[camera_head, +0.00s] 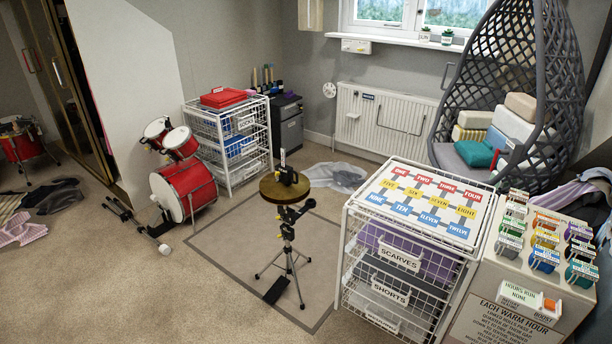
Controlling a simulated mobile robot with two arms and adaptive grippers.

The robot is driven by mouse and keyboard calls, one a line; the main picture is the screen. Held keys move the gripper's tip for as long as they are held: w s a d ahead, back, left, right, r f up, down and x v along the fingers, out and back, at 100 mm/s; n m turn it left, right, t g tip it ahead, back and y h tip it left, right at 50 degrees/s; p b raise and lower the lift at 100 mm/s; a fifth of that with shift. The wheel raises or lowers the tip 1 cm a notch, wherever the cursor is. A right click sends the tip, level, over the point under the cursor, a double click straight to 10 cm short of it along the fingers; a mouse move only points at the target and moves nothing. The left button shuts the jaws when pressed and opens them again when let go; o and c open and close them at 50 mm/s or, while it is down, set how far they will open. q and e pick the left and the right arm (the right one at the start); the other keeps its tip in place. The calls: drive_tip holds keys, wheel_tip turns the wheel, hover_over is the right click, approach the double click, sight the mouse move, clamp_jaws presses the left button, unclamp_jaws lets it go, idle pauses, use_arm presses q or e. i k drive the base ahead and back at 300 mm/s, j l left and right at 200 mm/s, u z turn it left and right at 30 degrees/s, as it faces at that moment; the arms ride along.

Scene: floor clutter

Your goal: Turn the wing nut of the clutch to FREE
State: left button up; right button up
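A cymbal stand (287,240) with tripod legs and a black pedal stands on the bordered mat in the middle of the floor. A round, brass-brown cymbal (271,191) sits near its top. A black clutch (288,174) sits on the cymbal, around the rod. A small pale upright piece, perhaps a label, shows above the clutch. The wing nut and any FREE marking are too small to make out, so I cannot tell how the nut is turned. Neither of my grippers is in view.
A red drum set (186,189) stands left of the mat (225,249). A wire drawer unit (340,262) with a numbered board on top stands close on the right, beside a box (508,284) bearing small labelled items. Grey cloth (336,177) lies behind the stand. Carpet is clear in front-left.

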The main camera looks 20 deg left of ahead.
sight(278, 175)
drive_tip(key=i+j+z, duration=0.2)
drive_tip(key=j, duration=0.6)
drive_tip(key=i+j+z, duration=0.25)
drive_tip(key=j, duration=0.5)
drive_tip(key=j+z, duration=0.2)
drive_tip(key=j, duration=0.6)
